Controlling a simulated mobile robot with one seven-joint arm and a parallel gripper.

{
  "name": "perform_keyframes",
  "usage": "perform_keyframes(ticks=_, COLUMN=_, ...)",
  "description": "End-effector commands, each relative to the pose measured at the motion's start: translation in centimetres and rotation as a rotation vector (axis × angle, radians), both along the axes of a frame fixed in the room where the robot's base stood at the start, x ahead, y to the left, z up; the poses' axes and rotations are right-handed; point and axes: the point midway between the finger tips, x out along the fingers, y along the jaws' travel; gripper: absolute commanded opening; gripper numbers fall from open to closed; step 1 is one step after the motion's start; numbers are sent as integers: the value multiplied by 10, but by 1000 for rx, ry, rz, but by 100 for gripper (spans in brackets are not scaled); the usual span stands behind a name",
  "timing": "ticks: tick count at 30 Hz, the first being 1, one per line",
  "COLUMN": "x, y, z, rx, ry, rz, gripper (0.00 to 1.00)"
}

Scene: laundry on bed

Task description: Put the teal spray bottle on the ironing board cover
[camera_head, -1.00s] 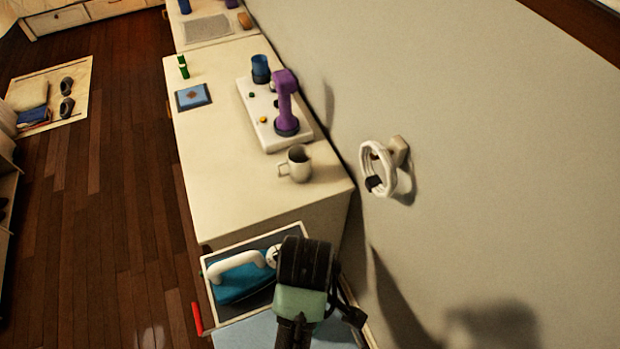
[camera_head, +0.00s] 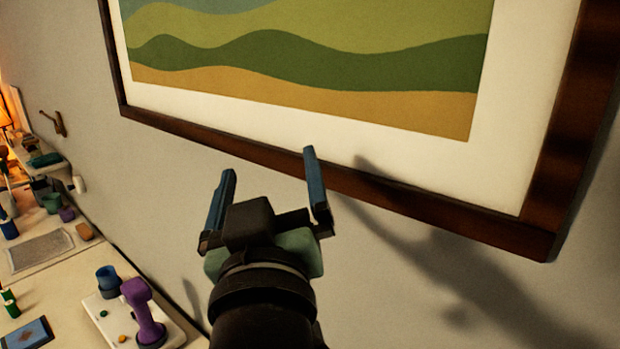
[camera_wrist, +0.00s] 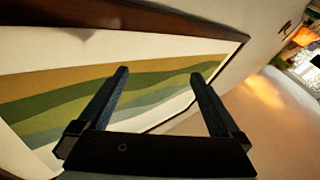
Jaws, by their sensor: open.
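My gripper (camera_head: 268,178) is open and empty, raised in front of the wall below a framed picture. In the wrist view its two fingers (camera_wrist: 160,80) stand wide apart with nothing between them. I cannot make out the teal spray bottle in either current view. The ironing board cover is not in view now.
A large framed landscape picture (camera_head: 330,95) hangs close beyond my gripper and also fills much of the wrist view (camera_wrist: 120,95). At lower left, a counter holds a purple dumbbell-like object (camera_head: 143,312), a blue cup (camera_head: 108,279) and a blue book-like item (camera_head: 28,335).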

Motion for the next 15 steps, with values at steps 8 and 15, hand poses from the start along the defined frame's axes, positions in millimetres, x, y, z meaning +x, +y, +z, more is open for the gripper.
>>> perform_keyframes(ticks=8, x=-89, y=-39, z=155, rx=244, ry=-540, rz=32, gripper=100)
perform_keyframes(ticks=15, x=-107, y=-43, z=172, rx=275, ry=-615, rz=50, gripper=100)
